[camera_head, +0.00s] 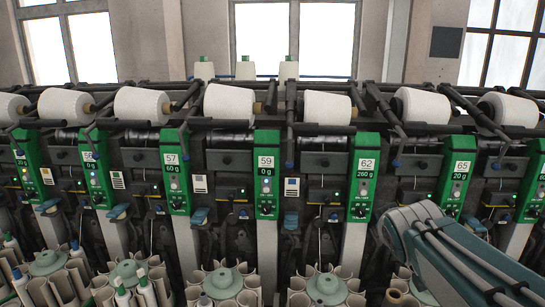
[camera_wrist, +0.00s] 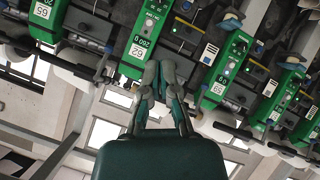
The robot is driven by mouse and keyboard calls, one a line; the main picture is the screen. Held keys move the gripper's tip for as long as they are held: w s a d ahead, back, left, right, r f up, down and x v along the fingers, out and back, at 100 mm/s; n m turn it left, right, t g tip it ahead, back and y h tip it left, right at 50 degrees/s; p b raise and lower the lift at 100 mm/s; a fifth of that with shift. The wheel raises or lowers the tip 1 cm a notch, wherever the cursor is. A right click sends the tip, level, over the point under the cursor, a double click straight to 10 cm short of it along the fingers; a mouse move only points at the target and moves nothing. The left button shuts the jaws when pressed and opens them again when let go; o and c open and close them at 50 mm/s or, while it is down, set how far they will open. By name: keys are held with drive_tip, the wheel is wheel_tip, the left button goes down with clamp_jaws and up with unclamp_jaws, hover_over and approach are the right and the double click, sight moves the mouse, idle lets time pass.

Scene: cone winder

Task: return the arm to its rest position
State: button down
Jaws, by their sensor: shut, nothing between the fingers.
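My gripper (camera_wrist: 161,72) shows in the wrist view with its two fingers together and nothing between them. That view is turned nearly upside down. The fingertips point at the machine front, near the green panel marked 62 (camera_wrist: 142,48), and appear apart from it. In the head view my arm (camera_head: 445,250) reaches in from the lower right, in front of the machine. Its bent joint lies below the panels marked 62 (camera_head: 364,178) and 65 (camera_head: 457,185). The gripper cannot be made out in the head view.
The cone winder spans the whole width, with white yarn cones (camera_head: 229,103) along its top. Round magazines with tubes (camera_head: 222,283) stand along its foot, close to my arm at the lower right. Windows (camera_head: 265,38) and a wall are behind.

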drive_tip(key=s+a+f+m+g+y, duration=0.1)
drive_tip(key=s+a+f+g, duration=0.1)
drive_tip(key=s, duration=0.5)
drive_tip(key=s+a+f+m+g+y, duration=0.1)
drive_tip(key=s+a+f, duration=0.2)
drive_tip(key=s+f, duration=0.2)
drive_tip(key=s+a+f+m+g, duration=0.1)
drive_tip(key=s+f, duration=0.3)
drive_tip(key=s, duration=0.5)
drive_tip(key=shift+s+a+m+g+y, duration=0.3)
drive_tip(key=shift+s+a+g+y, duration=0.1)
drive_tip(key=shift+a+g, duration=0.4)
